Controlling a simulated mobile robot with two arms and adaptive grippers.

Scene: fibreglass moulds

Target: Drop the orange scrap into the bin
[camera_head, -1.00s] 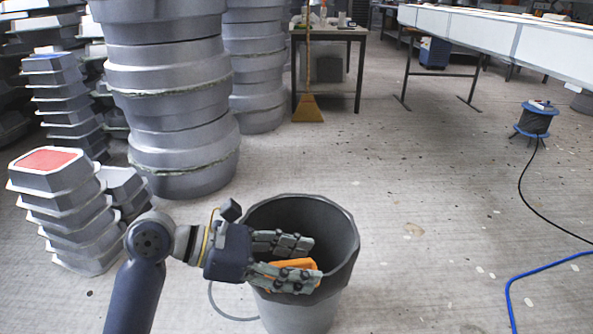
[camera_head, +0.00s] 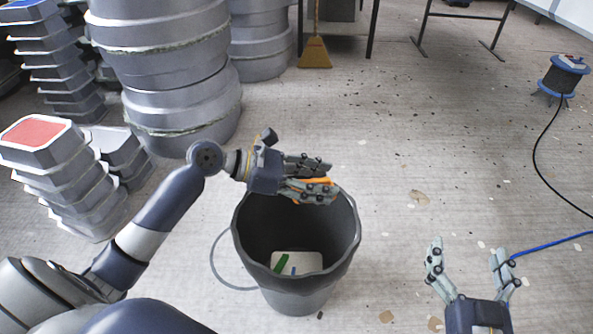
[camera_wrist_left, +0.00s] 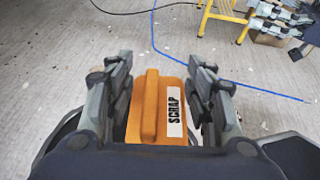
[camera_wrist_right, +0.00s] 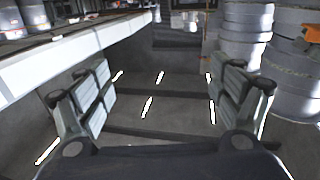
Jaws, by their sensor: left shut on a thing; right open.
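My left gripper (camera_head: 322,182) is shut on the orange scrap (camera_head: 318,181), over the far rim of the bin. In the left wrist view the scrap (camera_wrist_left: 150,108) is an orange block with a white "SCRAP" label, between the two fingers. In the head view the fingers hide most of it. The bin (camera_head: 297,297) is a grey bucket standing upright on the floor, open at the top. A white piece with green and blue marks (camera_head: 310,261) lies inside it. My right gripper (camera_head: 468,262) is open and empty, right of the bin.
Stacked grey moulds (camera_head: 180,110) stand behind and left of the bin, with a smaller red-topped stack (camera_head: 42,135) at the left. A cable reel (camera_head: 562,78) and a blue hose (camera_head: 555,243) lie right. The floor between is mostly clear.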

